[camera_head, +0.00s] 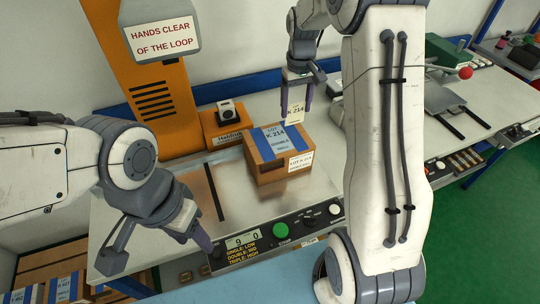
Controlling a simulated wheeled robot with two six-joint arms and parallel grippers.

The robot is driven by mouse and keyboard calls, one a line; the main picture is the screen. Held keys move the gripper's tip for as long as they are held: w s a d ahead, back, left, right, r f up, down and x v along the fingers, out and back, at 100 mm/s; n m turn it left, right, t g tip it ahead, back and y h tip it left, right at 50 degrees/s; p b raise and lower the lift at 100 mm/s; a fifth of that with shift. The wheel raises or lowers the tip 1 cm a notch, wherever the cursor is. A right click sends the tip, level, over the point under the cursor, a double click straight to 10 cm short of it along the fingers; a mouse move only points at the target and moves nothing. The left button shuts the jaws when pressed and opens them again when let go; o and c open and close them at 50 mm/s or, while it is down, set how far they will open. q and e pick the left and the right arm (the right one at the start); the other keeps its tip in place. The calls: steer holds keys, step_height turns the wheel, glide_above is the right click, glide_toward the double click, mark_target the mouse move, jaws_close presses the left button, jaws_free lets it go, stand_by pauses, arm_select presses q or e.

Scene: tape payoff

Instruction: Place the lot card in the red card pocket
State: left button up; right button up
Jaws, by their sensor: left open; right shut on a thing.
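The lot card (295,115) is a small cream card marked "K 214". My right gripper (297,106) is shut on it and points downward, with the card hanging between the fingers. In the picture the card is just behind the top of a cardboard box (268,178); I cannot tell its exact height. My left gripper (158,252) is open and empty, low over the front left of the machine's control panel. I cannot make out a red card pocket; my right arm hides part of the view.
The box has blue tape and a "LOT K 214" label and sits on a metal bed. A control panel (285,240) with a green button lies in front. An orange column (150,90) with a hanging sign (160,40) stands behind. A red knob (465,73) is at the right.

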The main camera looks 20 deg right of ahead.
steer(key=s+a+f+p, duration=0.1)
steer(key=s+a+f, duration=0.1)
steer(key=a, duration=0.1)
steer(key=s+a+f+p, duration=0.1)
steer(key=s+a+f, duration=0.1)
steer(key=a, duration=0.1)
steer(key=s+a+f+p, duration=0.1)
steer(key=s+a+f, duration=0.1)
steer(key=a+f, duration=0.1)
steer(key=shift+p, duration=0.3)
step_height(320, 180, down, 3)
steer(key=shift+f+p, duration=0.1)
steer(key=shift+p, duration=0.4)
jaws_close()
steer(key=shift+f, duration=0.15)
steer(key=shift+w, duration=0.1)
steer(key=shift+f+b, duration=0.35)
steer(key=shift+f, duration=0.05)
steer(key=shift+f, duration=0.1)
